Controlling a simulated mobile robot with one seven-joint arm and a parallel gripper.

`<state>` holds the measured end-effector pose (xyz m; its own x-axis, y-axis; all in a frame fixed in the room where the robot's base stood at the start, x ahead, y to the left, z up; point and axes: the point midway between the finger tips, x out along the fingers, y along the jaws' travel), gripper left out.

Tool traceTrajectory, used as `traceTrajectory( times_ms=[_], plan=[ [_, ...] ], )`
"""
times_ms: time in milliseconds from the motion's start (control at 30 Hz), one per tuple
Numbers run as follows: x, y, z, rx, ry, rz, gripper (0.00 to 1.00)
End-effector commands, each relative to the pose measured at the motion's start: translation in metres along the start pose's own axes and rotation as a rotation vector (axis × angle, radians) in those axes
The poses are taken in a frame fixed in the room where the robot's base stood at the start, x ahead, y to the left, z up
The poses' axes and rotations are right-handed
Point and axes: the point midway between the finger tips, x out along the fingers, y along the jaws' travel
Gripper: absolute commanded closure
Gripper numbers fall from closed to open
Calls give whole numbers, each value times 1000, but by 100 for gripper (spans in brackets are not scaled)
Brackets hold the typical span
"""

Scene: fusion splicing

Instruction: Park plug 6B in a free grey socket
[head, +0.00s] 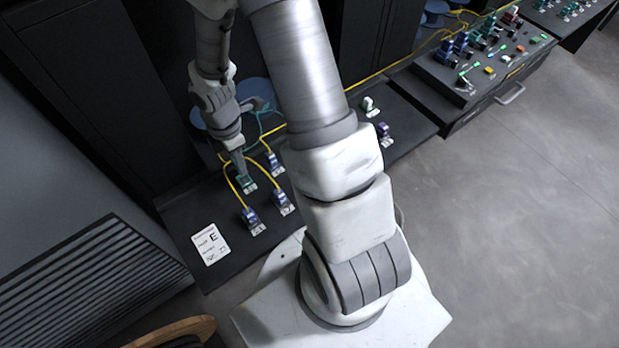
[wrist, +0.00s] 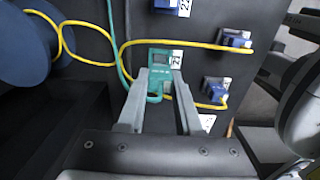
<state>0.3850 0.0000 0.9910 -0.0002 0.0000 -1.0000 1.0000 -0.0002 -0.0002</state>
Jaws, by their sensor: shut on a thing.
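My gripper (head: 240,165) is over the dark shelf on the left, and its fingers (wrist: 162,78) reach to a green plug (wrist: 160,62). The fingers are shut on the plug's near end. A teal cable (wrist: 122,72) loops from the plug and runs up. The plug is at a green socket position (head: 246,183) with a white tag; whether it is fully seated I cannot tell. No 6B marking is readable. I cannot make out a clearly grey, empty socket; a pale fitting (head: 369,104) stands further right on the shelf.
Blue plugs with yellow cables sit close by, one (wrist: 237,38) at upper right and one (wrist: 215,92) beside the right finger. A blue reel (wrist: 25,45) is at left. A panel of coloured connectors (head: 485,65) stands at upper right.

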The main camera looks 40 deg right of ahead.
Motion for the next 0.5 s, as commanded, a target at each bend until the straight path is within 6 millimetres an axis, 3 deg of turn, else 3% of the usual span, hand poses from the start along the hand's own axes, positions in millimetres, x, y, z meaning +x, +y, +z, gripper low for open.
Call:
traceTrajectory(
  times_ms=[233, 500],
  plan=[
    [-12, 0, 0, 0, 0, 0, 100],
    [-12, 0, 0, 0, 0, 0, 100]
  ],
)
